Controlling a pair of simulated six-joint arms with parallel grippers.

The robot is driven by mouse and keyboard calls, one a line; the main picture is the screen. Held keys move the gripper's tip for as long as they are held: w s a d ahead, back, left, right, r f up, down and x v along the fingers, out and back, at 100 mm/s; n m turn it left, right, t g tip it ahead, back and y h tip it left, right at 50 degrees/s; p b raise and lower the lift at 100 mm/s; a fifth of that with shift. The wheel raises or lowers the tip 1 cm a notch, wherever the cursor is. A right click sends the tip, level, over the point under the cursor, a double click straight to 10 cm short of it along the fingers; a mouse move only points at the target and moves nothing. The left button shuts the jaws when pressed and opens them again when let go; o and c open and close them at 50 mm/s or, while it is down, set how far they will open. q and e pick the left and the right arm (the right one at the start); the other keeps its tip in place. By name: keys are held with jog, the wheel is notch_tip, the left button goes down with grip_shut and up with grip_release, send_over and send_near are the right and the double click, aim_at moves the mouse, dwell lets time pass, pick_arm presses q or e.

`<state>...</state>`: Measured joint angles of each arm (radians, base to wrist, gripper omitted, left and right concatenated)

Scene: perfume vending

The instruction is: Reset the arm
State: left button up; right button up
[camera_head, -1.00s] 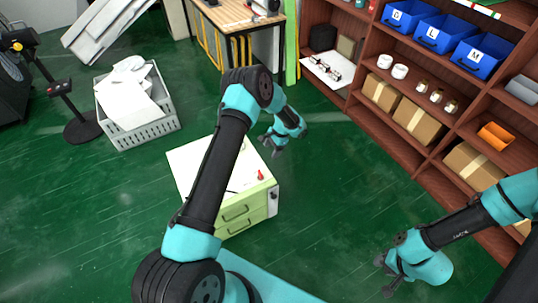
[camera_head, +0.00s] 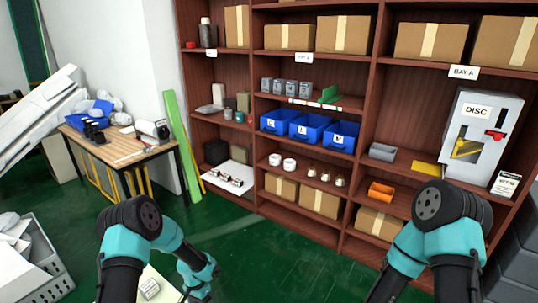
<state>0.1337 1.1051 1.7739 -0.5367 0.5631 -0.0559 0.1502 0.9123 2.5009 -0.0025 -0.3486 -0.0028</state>
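My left arm (camera_head: 143,218) enters at the lower left, with its elbow raised and its forearm pointing down and away. My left gripper (camera_head: 203,294) is at the bottom edge, small and partly cut off; its fingers are too unclear to tell open from shut. No object shows in it. My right arm (camera_head: 440,210) is at the lower right with its elbow raised. Its forearm runs down out of the picture, so my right gripper is not in view. Both arms stand in front of the wooden shelf unit (camera_head: 352,160).
A disc dispenser (camera_head: 478,175) stands on the right shelf. Blue bins (camera_head: 308,128), cardboard boxes (camera_head: 320,200) and small jars (camera_head: 289,164) fill the middle bays. A cluttered worktable (camera_head: 125,155) and a white basket (camera_head: 40,262) are at left. Green floor (camera_head: 270,255) between the arms is clear.

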pick_arm(q)
jog(key=s+d+r+n+t+h, duration=0.1)
jog(key=s+d+r+n+t, duration=0.1)
jog(key=s, duration=0.8)
jog(key=s+d+r+n+t+h, duration=0.1)
jog(key=s+n, duration=0.4)
jog(key=s, duration=0.6)
notch_tip(320, 180, up, 3)
jog(key=shift+s+d+f+t+h, duration=0.1)
jog(key=shift+s+d+t+h, duration=0.1)
jog(key=shift+d+t+h, duration=0.35)
jog(key=shift+d, duration=0.15)
